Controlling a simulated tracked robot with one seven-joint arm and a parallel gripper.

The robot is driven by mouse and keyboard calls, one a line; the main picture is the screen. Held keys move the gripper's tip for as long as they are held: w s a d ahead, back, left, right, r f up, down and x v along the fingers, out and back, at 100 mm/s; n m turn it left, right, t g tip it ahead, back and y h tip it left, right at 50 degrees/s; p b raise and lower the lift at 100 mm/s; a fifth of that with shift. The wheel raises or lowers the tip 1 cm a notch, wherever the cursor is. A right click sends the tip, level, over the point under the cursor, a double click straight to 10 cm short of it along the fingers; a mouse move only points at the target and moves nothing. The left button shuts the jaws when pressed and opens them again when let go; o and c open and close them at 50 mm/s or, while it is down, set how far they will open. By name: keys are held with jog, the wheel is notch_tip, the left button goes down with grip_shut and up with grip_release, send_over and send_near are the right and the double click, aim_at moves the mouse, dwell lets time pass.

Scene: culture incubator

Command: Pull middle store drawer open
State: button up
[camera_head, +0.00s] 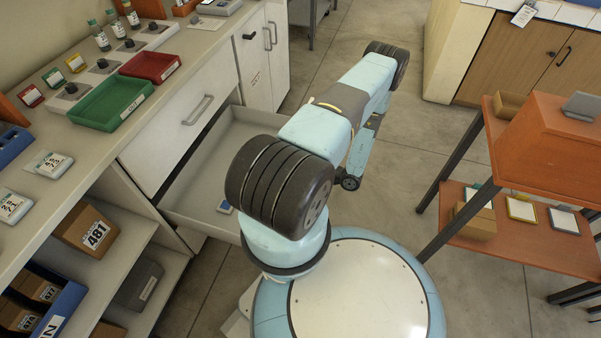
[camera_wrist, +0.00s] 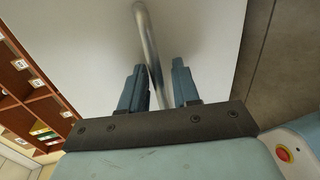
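The open store drawer (camera_head: 190,195) stands out below a closed upper drawer (camera_head: 180,125) in the white cabinet on the left, in the head view. Its pale grey inside shows, with a small blue-and-white item (camera_head: 225,207) near a corner. My arm hides its front and handle there, and my gripper is also hidden. In the wrist view a metal bar handle (camera_wrist: 150,45) runs across a pale front panel (camera_wrist: 85,40). My gripper (camera_wrist: 159,85) has one finger on each side of the bar. A gap shows between the fingers and the bar, at least on the right.
The counter above holds a green tray (camera_head: 112,102), a red tray (camera_head: 150,67) and bottles. Open shelves with boxes (camera_head: 88,228) lie below left. An orange shelf unit (camera_head: 540,150) stands at the right. Bare floor (camera_head: 375,180) lies between.

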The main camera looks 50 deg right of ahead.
jog(key=v, duration=1.3)
jog(key=shift+s, duration=0.25)
jog(key=shift+d, duration=0.1)
